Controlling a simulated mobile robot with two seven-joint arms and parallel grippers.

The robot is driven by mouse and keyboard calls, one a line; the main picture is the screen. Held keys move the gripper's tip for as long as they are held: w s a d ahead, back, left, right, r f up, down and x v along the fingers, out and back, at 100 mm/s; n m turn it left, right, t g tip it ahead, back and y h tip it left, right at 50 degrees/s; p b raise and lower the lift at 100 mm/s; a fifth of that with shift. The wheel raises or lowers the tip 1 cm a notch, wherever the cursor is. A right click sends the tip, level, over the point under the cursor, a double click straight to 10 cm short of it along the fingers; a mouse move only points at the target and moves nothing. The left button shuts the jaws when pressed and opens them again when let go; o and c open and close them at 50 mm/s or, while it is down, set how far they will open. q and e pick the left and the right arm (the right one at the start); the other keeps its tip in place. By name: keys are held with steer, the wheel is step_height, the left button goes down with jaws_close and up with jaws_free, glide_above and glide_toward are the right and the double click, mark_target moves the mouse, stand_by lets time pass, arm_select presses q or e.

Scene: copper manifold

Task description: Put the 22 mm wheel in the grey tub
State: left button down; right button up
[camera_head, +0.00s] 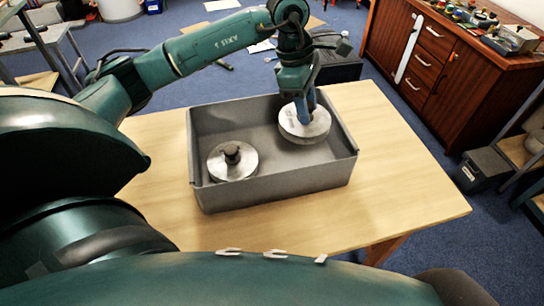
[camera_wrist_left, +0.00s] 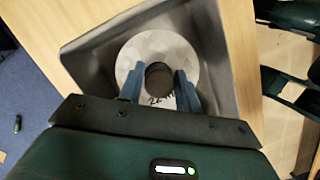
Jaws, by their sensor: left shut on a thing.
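The grey tub (camera_head: 270,185) stands on a light wooden table, and its wall also shows in the left wrist view (camera_wrist_left: 222,60). My left gripper (camera_head: 303,108) is shut on the dark knob of a pale metal wheel. This wheel (camera_head: 310,128) is over the right rear part of the tub's inside; I cannot tell if it touches the floor. In the left wrist view, the wheel (camera_wrist_left: 190,58) bears a marking that reads "22", and the fingers (camera_wrist_left: 158,85) flank its knob. A second metal wheel (camera_head: 218,165) with a dark knob lies flat in the tub's left front. My right gripper is not in view.
The wooden table (camera_head: 410,195) is bare to the right of the tub. A dark wooden cabinet (camera_head: 440,65) with small items on top stands at the right rear. A dark box (camera_head: 483,170) sits on the blue carpet beside it.

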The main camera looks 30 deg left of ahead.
arm_select(q)
steer(key=f, duration=0.9)
steer(key=shift+w+a+f, duration=0.25)
steer(key=shift+f, duration=0.1)
steer(key=c, duration=2.2)
jaws_free()
steer(key=shift+f, duration=0.15)
steer(key=c, duration=2.2)
jaws_free()
steer(key=shift+f, duration=0.1)
steer(key=c, duration=1.4)
jaws_free()
steer(key=shift+f, duration=0.15)
steer(key=shift+c, duration=0.2)
steer(key=o, duration=0.5)
